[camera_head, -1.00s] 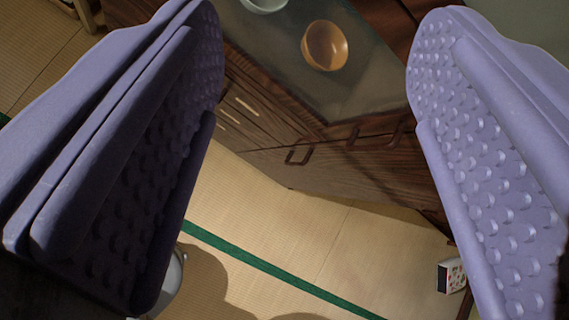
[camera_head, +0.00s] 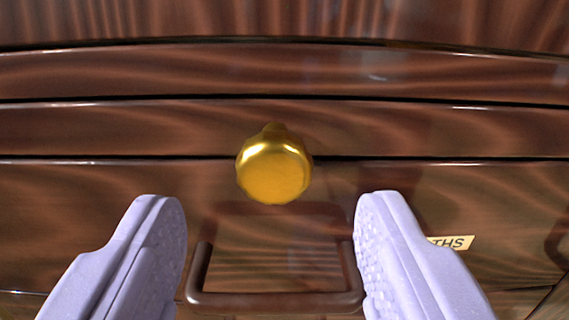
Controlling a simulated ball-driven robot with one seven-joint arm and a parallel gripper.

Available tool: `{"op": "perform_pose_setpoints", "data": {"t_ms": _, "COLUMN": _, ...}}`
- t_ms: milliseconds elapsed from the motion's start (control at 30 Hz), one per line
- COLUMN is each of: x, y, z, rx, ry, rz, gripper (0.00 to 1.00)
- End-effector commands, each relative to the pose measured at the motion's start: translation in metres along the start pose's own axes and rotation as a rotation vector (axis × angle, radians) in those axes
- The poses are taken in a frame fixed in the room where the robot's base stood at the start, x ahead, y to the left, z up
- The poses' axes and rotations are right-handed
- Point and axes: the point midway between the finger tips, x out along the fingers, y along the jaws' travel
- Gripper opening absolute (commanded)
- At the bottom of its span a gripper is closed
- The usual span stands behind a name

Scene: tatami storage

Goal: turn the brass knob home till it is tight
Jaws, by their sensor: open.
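The brass knob (camera_head: 273,172) is a shiny gold, faceted round knob on a short stem. It sticks out from the front of a dark wooden chest (camera_head: 120,128), near the middle of the view. My gripper (camera_head: 268,215) is open, with one lilac studded finger at the lower left and the other at the lower right. The knob shows between and a little above the fingertips. Neither finger touches it. How far the knob is screwed in cannot be told.
A dark drawer handle (camera_head: 275,300) shows below the knob, between the fingers. A pale label (camera_head: 452,242) ending in "THS" is partly hidden by the right finger. Drawer edges run across the chest front. The space around the knob is clear.

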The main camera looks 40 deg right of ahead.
Motion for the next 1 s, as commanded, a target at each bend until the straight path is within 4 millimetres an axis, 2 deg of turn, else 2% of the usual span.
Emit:
{"op": "perform_pose_setpoints", "data": {"t_ms": 200, "x": 0.041, "y": 0.001, "z": 0.003, "rx": 0.009, "ry": 0.000, "rz": 0.008, "gripper": 0.60}}
{"op": "perform_pose_setpoints", "data": {"t_ms": 333, "x": 0.058, "y": 0.001, "z": 0.002, "rx": 0.010, "ry": 0.000, "rz": 0.008, "gripper": 0.60}}
{"op": "perform_pose_setpoints", "data": {"t_ms": 500, "x": 0.067, "y": 0.001, "z": 0.001, "rx": 0.010, "ry": -0.002, "rz": 0.007, "gripper": 0.60}}
{"op": "perform_pose_setpoints", "data": {"t_ms": 700, "x": 0.067, "y": 0.001, "z": 0.000, "rx": 0.011, "ry": -0.002, "rz": 0.007, "gripper": 0.60}}
{"op": "perform_pose_setpoints", "data": {"t_ms": 933, "x": 0.067, "y": 0.001, "z": 0.000, "rx": 0.011, "ry": -0.001, "rz": 0.007, "gripper": 0.08}}
{"op": "perform_pose_setpoints", "data": {"t_ms": 1000, "x": 0.067, "y": 0.001, "z": 0.000, "rx": 0.011, "ry": -0.001, "rz": 0.007, "gripper": 0.05}}
